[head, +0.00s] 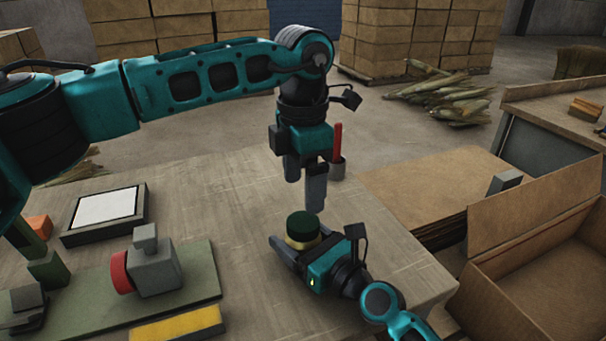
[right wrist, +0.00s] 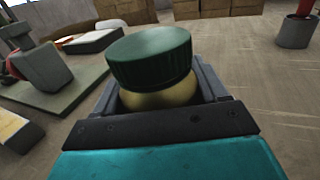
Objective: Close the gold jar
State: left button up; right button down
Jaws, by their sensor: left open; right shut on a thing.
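The gold jar (head: 300,243) stands on the table with a dark green lid (head: 302,224) on its top. In the right wrist view the jar's gold body (right wrist: 160,97) shows below the lid (right wrist: 150,55), and the lid looks slightly tilted there. My right gripper (head: 290,245) is shut around the jar's body from the right. My left gripper (head: 304,185) is open, pointing down just above the lid, and empty. Whether the lid is screwed down cannot be seen.
A grey cup (head: 337,169) with a red item stands behind the jar. A green board (head: 200,268) with a grey vise-like block (head: 155,268) and a tray (head: 105,212) lie to the left. An open cardboard box (head: 545,265) is at right. The table between is clear.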

aim_at(303, 221)
pick_arm(q)
jog(key=n, duration=0.2)
jog(key=r+n, duration=0.1)
jog(key=n, duration=0.1)
jog(key=shift+f, duration=0.1)
jog(key=shift+f, duration=3.95)
jog(key=c, duration=1.1)
jog(key=o, duration=1.3)
jog(key=shift+r, duration=0.1)
notch_tip(303, 221, up, 12)
jog(key=shift+f, duration=0.1)
